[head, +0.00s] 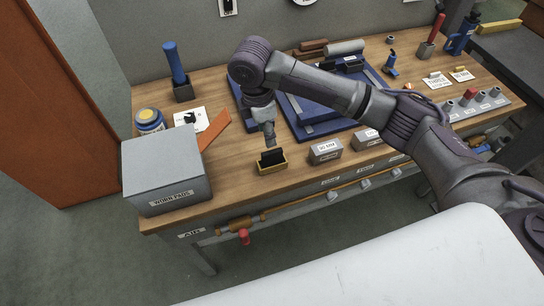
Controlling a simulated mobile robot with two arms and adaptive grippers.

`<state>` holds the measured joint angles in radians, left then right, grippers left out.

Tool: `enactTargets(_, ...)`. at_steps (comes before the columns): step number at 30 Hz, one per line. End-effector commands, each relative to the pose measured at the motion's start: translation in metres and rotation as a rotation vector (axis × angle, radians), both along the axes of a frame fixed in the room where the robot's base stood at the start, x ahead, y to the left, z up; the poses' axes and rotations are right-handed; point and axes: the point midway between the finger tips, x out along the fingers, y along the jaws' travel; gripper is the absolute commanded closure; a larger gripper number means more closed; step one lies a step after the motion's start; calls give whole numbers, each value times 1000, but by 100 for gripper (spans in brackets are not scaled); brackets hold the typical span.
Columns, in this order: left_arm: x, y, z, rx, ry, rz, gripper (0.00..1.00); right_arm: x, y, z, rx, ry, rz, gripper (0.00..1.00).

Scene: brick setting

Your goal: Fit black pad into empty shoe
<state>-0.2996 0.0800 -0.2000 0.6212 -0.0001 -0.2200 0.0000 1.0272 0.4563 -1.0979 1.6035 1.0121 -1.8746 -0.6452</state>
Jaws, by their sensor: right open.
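A black pad (270,156) stands in a small yellow holder (273,170) near the table's front edge. My right gripper (270,143) points down just above the pad; it is open, and no held thing shows. I cannot tell whether its fingertips touch the pad. A blue fixture (299,119) lies behind it, partly hidden by my right arm. Small black parts (353,63) show on the fixture's far side; I cannot tell which is the empty shoe. My left gripper is not in view.
A grey box marked "worn pads" (168,177) stands at the left front. Small labelled grey boxes (325,151) sit right of the yellow holder. A blue-handled tool (176,65), a blue jar (149,121) and an orange strip (215,130) are at the left.

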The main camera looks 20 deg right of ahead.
Motion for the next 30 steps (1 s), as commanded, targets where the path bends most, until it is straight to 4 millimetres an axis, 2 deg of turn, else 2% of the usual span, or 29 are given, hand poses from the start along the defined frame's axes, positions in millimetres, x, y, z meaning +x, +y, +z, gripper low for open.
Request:
enactTargets(3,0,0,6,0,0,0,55,-1,-4,-23,-2,3,-2,54)
enactTargets(6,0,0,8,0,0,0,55,0,-5,-37,0,0,-2,54)
enactTargets(14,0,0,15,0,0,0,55,-1,-8,-56,-1,-1,-3,54)
enactTargets(18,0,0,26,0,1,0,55,-2,-13,-76,-1,1,-3,54)
enactTargets(21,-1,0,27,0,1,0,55,-2,-13,-91,-1,0,-2,54)
enactTargets(30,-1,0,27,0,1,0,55,-1,-14,-99,1,-4,-1,54)
